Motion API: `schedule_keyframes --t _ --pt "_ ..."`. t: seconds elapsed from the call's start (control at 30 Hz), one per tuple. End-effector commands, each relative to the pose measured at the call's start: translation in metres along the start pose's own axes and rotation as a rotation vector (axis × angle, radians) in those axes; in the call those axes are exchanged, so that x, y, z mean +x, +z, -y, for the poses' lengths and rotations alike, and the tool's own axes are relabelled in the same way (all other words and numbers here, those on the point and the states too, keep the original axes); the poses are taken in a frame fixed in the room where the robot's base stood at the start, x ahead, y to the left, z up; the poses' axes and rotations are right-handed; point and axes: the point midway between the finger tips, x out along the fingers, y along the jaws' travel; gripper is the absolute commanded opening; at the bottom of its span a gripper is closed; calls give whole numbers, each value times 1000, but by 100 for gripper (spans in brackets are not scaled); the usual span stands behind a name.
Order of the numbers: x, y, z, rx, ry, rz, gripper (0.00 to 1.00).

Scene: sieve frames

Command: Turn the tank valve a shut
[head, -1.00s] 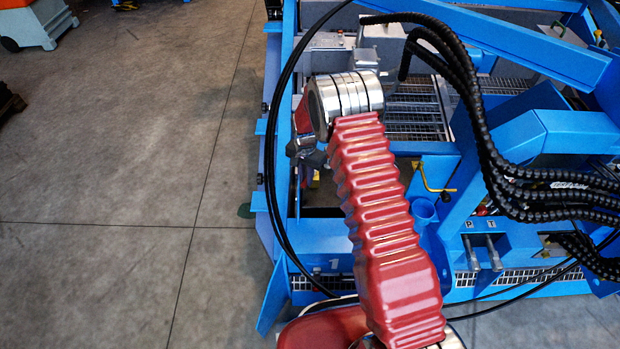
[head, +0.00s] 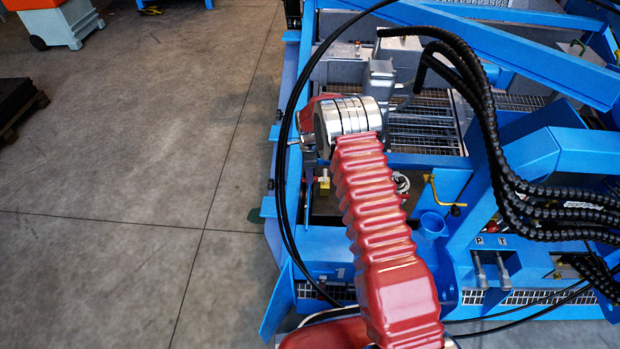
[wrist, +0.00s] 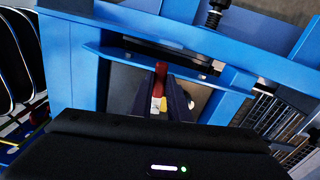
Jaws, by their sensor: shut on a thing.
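The tank valve a shows in the wrist view as a red lever (wrist: 160,76) with a small yellow part below it, under a blue beam. My gripper (wrist: 160,92) is shut on this red lever, with one dark finger on each side. Most of the valve body is hidden by the fingers and the dark gripper body. In the head view my gripper (head: 308,182) points down inside the blue frame, left of a small yellow part (head: 325,183). The lever itself cannot be made out there.
A blue beam (wrist: 165,62) crosses just beyond the lever. In the head view, a valve with some red (head: 402,184), a bent yellow handle (head: 437,190) and a blue cup (head: 432,224) stand to the right. Black hoses (head: 490,150) hang nearby.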

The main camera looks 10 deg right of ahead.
Motion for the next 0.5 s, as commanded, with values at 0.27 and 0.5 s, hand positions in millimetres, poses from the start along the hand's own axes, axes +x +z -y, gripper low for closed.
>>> schedule_keyframes --t 0.27,0.5 --pt "0 2 8 120 -4 3 0" --pt "-1 2 10 148 -5 4 0"
